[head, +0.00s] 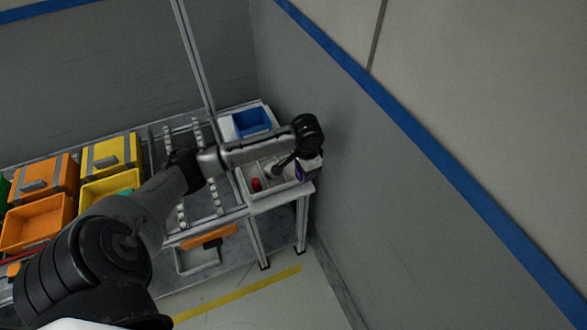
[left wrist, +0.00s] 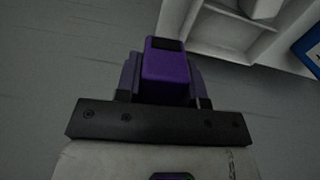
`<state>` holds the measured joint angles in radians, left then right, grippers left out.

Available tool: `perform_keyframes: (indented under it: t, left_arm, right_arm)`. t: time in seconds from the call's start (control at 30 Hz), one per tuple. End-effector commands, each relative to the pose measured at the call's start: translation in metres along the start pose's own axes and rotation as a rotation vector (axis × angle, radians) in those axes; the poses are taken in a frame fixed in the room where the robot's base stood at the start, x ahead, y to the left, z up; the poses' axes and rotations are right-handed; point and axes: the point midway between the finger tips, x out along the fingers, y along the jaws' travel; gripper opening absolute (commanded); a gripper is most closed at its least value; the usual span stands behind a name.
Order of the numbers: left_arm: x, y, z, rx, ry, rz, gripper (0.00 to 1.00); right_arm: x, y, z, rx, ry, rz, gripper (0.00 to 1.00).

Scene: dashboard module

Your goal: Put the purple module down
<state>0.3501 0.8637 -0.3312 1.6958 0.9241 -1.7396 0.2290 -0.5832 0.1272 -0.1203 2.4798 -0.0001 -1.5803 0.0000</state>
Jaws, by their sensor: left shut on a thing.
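The purple module (left wrist: 166,72) is in my left gripper (left wrist: 165,85), with a jaw at each side of it in the left wrist view. Its far end looks dark. In the head view the left gripper (head: 308,165) is at the right end of the bench, by the white tray's right edge, and only a small purple patch (head: 301,173) of the module shows there. The left wrist view has plain grey below the module, so it seems to be outside the tray. My right gripper is out of view.
A white tray (head: 283,187) with a red item (head: 256,184) is on the bench end beside the gripper. A blue bin (head: 251,122) stands behind it. The grey wall (head: 345,160) is close on the right. Orange (head: 38,222) and yellow (head: 110,153) bins stand at left.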

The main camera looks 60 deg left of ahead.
Motion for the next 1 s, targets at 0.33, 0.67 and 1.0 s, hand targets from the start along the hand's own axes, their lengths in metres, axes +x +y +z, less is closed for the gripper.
perform_keyframes:
  t: [0.33,0.67,1.0]
  left_arm:
    - [0.029,-0.045,-0.002,0.053,-0.001,-0.001,0.12]
    - [0.063,-0.102,-0.005,0.055,0.000,0.000,0.12]
    - [0.073,-0.117,-0.006,0.058,0.001,0.000,0.12]
  right_arm:
    - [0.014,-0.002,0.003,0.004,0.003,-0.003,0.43]
    - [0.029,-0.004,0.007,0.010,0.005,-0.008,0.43]
    - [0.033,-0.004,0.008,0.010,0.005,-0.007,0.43]
